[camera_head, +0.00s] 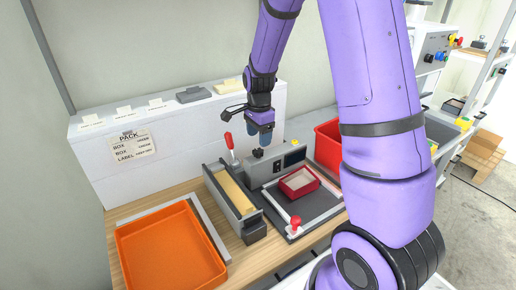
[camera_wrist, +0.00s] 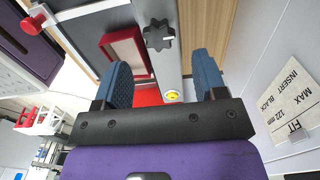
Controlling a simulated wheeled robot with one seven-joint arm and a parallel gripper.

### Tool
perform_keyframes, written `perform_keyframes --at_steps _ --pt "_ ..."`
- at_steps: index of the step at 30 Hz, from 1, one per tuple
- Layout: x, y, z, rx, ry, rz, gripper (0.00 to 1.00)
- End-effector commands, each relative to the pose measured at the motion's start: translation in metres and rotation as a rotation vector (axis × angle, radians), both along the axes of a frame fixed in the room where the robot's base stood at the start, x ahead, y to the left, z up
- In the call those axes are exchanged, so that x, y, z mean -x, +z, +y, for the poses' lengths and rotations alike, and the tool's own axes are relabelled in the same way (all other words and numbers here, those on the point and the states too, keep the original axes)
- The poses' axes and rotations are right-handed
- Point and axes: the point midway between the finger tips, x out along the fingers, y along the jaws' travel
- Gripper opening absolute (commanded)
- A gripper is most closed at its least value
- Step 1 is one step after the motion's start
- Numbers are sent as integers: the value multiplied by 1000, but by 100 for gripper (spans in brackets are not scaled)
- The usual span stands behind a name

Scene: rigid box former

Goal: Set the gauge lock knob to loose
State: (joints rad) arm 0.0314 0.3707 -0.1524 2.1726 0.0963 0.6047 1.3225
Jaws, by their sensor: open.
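A black lobed knob (camera_wrist: 158,36) with a short white mark sits on the grey housing in the wrist view. It looks like the gauge lock knob; I see no loose or tight label beside it. In the head view it shows small and dark (camera_head: 257,153) on top of the grey housing (camera_head: 264,172). My gripper (camera_wrist: 164,78) is open and empty, its blue fingers wide apart. In the head view my gripper (camera_head: 260,130) hangs above the housing, just above the knob and apart from it.
A red-handled lever (camera_head: 229,142) stands left of the knob. A red-rimmed box (camera_head: 298,194) lies on the dark plate in front, near a red knob (camera_head: 295,222). An orange tray (camera_head: 170,255) is at left. A yellow button (camera_wrist: 172,95) is close to my fingers.

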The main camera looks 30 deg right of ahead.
Motion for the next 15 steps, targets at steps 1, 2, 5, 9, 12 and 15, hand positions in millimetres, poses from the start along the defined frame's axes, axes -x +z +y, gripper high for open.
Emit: perform_keyframes --at_steps 1,2,5,9,12,15 --pt "1 -10 -1 0 -1 4 65" --pt "1 -15 -1 -1 -1 4 65" --pt "1 -30 0 -1 0 4 65" --pt "0 -44 0 0 0 2 65" --pt "0 -50 0 0 0 0 65" --pt "0 -52 0 -1 1 0 65"
